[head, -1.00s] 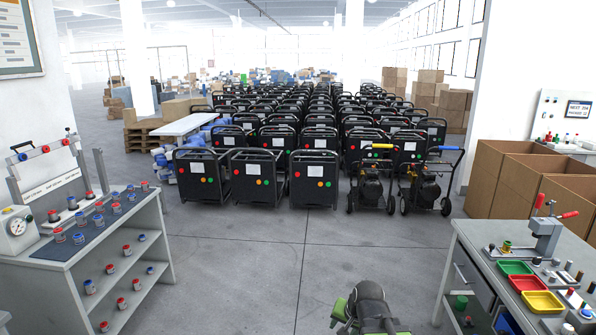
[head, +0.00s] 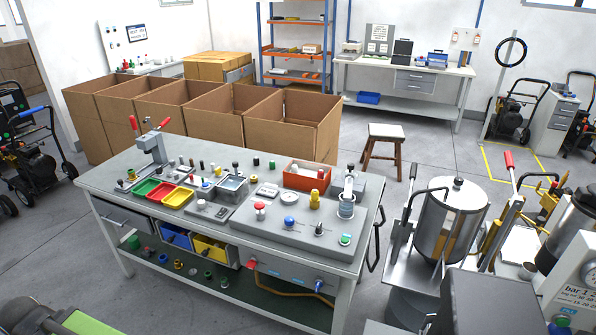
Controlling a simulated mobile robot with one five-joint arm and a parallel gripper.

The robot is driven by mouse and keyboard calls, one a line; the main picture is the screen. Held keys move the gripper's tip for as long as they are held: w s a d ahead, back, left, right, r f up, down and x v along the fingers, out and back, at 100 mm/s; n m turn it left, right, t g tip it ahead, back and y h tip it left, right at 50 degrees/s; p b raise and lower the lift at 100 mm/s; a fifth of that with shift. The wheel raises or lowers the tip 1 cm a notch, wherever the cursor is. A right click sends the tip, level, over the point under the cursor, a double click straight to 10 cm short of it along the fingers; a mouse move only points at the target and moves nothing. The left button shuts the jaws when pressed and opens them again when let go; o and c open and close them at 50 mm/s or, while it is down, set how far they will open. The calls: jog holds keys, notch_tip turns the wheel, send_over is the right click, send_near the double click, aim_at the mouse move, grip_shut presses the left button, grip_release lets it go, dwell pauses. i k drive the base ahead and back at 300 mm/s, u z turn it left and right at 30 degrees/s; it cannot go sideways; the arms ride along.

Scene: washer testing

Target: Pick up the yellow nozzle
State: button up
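A small upright yellow piece (head: 314,199), which looks like the yellow nozzle, stands on the raised grey plate of the workbench (head: 118,178), right of centre. It is beside the blue-topped fitting (head: 290,222) and in front of the orange-red box (head: 305,177). Smaller yellowish pieces also show on the bench and its lower shelf, too small to tell what they are. A grey and green part of my arm shows at the bottom left corner. My gripper's fingers are out of view, so nothing shows near the yellow piece.
Green, red and yellow (head: 178,197) trays and a red-handled press (head: 150,150) are on the bench's left. Open cardboard boxes (head: 215,118) stand behind. A steel pot (head: 450,220) and machines crowd the right.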

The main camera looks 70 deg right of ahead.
aim_at(314, 194)
jog(key=z, duration=4.25)
jog(key=i, duration=0.1)
jog(key=u, duration=1.5)
jog(key=k, duration=0.8)
jog(key=u, duration=0.15)
jog(key=i, duration=0.7)
jog(key=z, duration=0.15)
